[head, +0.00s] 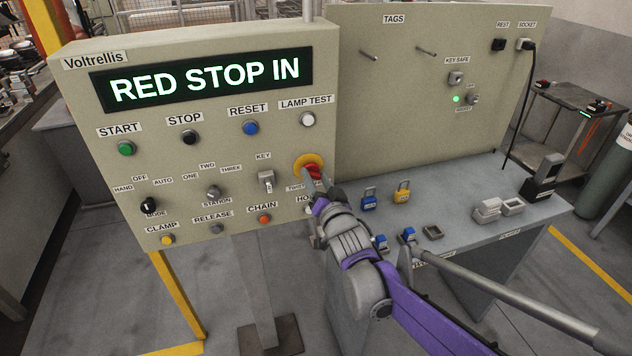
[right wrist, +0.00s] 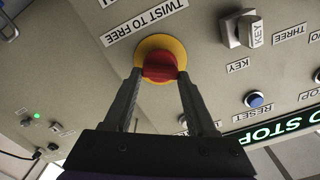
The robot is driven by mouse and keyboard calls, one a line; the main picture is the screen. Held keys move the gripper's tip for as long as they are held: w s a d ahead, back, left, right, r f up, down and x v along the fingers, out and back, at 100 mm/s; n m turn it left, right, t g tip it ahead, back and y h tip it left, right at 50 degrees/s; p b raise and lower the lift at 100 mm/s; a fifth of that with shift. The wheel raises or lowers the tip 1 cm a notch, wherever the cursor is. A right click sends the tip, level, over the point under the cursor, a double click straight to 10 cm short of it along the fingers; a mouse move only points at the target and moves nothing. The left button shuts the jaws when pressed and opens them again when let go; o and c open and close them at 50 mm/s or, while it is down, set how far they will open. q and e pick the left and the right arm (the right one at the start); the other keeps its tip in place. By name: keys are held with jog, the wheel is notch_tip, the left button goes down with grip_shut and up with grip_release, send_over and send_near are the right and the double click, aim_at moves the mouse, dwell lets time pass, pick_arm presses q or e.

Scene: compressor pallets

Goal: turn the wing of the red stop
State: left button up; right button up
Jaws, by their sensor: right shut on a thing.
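The red stop (head: 313,171) is a red knob on a yellow round collar (head: 301,161), at the right side of the panel below the white LAMP TEST button. In the right wrist view the red stop (right wrist: 160,67) has a raised wing, with a "TWIST TO FREE" label (right wrist: 144,22) beside it. My right gripper (head: 319,182) is at the knob; in the right wrist view its two fingers (right wrist: 160,77) stand either side of the red wing, shut on it. The fingers partly hide the knob in the head view. The display (head: 205,80) reads "RED STOP IN". My left gripper is out of view.
The KEY switch (head: 266,180) sits just left of the red stop. The orange CHAIN button (head: 264,219) is below it. Blue (head: 369,199) and yellow (head: 402,192) padlocks stand on the grey bench (head: 462,195) to the right, near my right arm.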

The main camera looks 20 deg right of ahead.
jog(key=shift+m, duration=0.6)
jog(key=o, duration=1.4)
jog(key=s, duration=1)
jog(key=shift+s+d+b, duration=0.2)
jog(key=shift+s+b, duration=0.15)
jog(key=shift+s, duration=0.05)
